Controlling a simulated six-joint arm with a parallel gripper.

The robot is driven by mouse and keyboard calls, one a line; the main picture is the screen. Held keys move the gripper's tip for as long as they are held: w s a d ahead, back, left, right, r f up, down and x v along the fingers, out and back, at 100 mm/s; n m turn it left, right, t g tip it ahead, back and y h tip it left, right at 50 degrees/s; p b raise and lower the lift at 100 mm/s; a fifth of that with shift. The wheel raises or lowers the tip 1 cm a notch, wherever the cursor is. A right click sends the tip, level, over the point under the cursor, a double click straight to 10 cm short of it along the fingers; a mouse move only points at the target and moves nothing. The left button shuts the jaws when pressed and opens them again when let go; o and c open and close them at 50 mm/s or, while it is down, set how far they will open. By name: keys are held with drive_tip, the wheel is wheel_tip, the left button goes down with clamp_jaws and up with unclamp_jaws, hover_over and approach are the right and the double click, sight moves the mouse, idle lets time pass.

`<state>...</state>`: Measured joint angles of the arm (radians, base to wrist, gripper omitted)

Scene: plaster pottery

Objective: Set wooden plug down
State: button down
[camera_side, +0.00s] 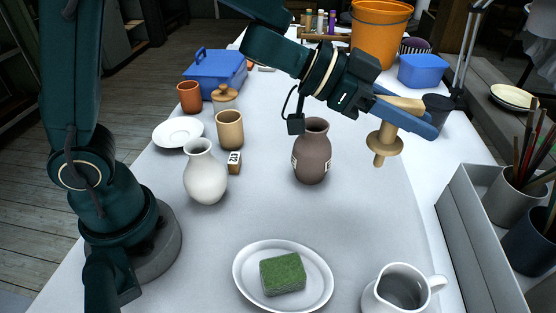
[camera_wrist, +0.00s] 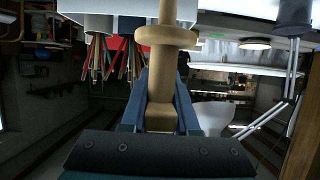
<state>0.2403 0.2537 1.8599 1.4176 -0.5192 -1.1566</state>
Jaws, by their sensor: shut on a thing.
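The wooden plug (camera_side: 384,143) is a pale wood piece with a round flange, a narrower stub below it and a handle. My gripper (camera_side: 418,117) is shut on the plug and holds it in the air above the table (camera_side: 390,205), to the right of the brown vase (camera_side: 313,155). In the wrist view, the plug's handle (camera_wrist: 160,105) lies between the blue fingers of my gripper (camera_wrist: 162,85), with the flange beyond the fingertips. The vase's mouth looks open and empty, though its inside is hidden.
A white vase (camera_side: 205,175), a beige cup (camera_side: 230,130) and a small marked block (camera_side: 235,162) stand left. A plate (camera_side: 243,290) with a green sponge (camera_side: 283,273) and a white pitcher (camera_side: 387,296) are in front. A grey bin (camera_side: 470,240) edges the right; the table's middle-right is clear.

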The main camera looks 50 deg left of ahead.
wheel_tip(320, 180, up, 2)
drive_tip(key=a+n+t+y, duration=0.4)
drive_tip(key=a+n+y, duration=0.3)
drive_tip(key=a, duration=2.3)
drive_tip(key=s+a+n+y, duration=0.25)
drive_tip(key=s+a, duration=0.25)
drive_tip(key=a, duration=0.4)
drive_tip(key=shift+w+d+f, duration=1.45)
drive_tip(key=shift+f, duration=1.1)
drive_tip(key=shift+w+d+f, duration=1.45)
drive_tip(key=shift+f, duration=1.1)
drive_tip(key=shift+w+d+f, duration=1.45)
drive_tip(key=shift+f, duration=1.1)
